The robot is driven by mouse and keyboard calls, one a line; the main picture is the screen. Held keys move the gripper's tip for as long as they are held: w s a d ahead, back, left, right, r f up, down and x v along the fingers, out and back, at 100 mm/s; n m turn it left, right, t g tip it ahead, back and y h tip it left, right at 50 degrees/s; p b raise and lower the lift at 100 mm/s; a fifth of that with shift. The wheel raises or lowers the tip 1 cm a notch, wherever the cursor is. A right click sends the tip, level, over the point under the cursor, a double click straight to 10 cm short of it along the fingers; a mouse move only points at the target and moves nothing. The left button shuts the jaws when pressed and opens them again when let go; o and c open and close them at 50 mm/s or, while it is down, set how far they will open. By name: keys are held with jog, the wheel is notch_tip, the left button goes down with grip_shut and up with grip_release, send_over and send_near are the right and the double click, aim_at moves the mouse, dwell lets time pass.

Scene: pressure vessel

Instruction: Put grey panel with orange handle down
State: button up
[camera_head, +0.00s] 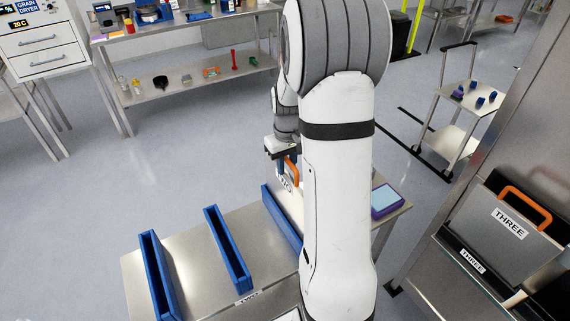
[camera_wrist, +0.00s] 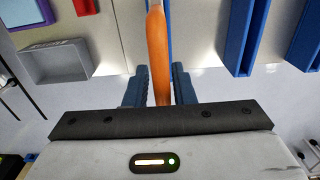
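The grey panel (camera_head: 296,202) stands upright at the right-hand blue slotted holder (camera_head: 281,217) on the steel table, partly hidden by my arm. Its orange handle (camera_head: 293,169) is at the top. My gripper (camera_head: 284,167) is above the panel with its fingers at the handle. In the wrist view the orange handle (camera_wrist: 158,60) fills the gap between the blue fingers of my gripper (camera_wrist: 160,82), which look shut on it. I cannot tell whether the panel's lower edge is seated in the holder.
Two empty blue slotted holders (camera_head: 228,248) (camera_head: 158,277) stand farther left on the table (camera_head: 190,240). A purple-framed device (camera_head: 386,199) lies at its right. Another grey panel (camera_head: 510,226) with an orange handle, labelled THREE, stands at far right. A trolley (camera_head: 447,140) is beyond.

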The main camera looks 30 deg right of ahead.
jog(key=shift+o, duration=1.1)
notch_tip(320, 180, up, 12)
jog(key=shift+r+b, duration=0.1)
jog(key=shift+b, duration=0.6)
jog(key=s+a+t, duration=0.1)
jog(key=s+a, duration=0.6)
jog(key=s, duration=0.3)
jog(key=s+a+t, duration=0.2)
jog(key=s+a, duration=0.5)
jog(key=s, duration=0.2)
jog(key=shift+s+a+r+t, duration=0.3)
jog(key=shift+s+a+r, duration=0.1)
jog(key=shift+f, duration=0.1)
jog(key=shift+f, duration=0.2)
